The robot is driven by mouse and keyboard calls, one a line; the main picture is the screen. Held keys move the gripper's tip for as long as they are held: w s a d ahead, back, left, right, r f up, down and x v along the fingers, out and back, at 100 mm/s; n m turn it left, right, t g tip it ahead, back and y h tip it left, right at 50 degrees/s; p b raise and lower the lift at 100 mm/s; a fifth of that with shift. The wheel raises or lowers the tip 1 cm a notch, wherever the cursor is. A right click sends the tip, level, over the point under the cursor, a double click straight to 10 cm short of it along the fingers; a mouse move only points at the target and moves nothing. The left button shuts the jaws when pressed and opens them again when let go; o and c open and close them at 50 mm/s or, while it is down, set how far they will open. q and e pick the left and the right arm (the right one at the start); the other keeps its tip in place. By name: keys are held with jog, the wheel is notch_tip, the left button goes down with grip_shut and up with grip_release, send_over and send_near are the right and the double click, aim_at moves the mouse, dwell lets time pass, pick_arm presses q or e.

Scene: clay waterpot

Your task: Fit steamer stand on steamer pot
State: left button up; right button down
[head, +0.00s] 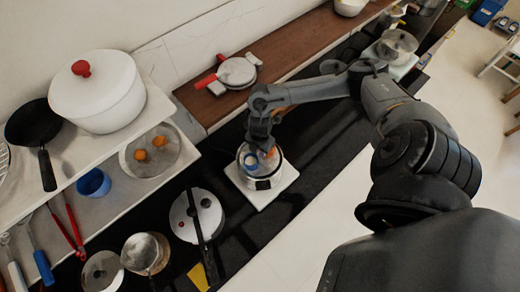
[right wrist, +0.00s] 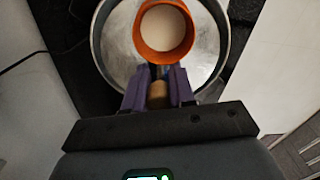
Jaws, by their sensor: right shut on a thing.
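The steamer pot (head: 262,182) is a round metal pot on a white square board on the dark counter. Its shiny inside (right wrist: 112,55) shows in the right wrist view. My right gripper (right wrist: 158,80) is shut on an orange round, ring-like piece, which looks like the steamer stand (right wrist: 164,57), and holds it by its near side. The stand overlaps the pot's opening, towards the far side in the wrist view. Its pale middle shows through the orange rim. In the head view my right gripper (head: 268,145) partly hides the stand and pot. I cannot tell whether the stand touches the pot.
The white board (head: 285,187) lies under the pot. A round white lid (head: 184,220) and a small pan (head: 139,252) are on the counter to the left. A shelf with a white pot (head: 98,95) and a blue cup (head: 93,183) stands further left. A brown wooden ledge (head: 285,50) runs behind.

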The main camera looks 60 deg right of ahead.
jog(key=shift+f+b, duration=0.3)
jog(key=shift+f, duration=0.2)
jog(key=shift+f, duration=0.5)
jog(key=shift+f+b, duration=0.5)
jog(key=shift+f, duration=0.25)
dwell(0.4)
jog(key=shift+f+b, duration=0.25)
jog(key=shift+b, duration=0.1)
jog(key=shift+f+b, duration=0.6)
jog(key=shift+f, duration=0.25)
jog(key=shift+f, duration=0.1)
jog(key=shift+f, duration=0.2)
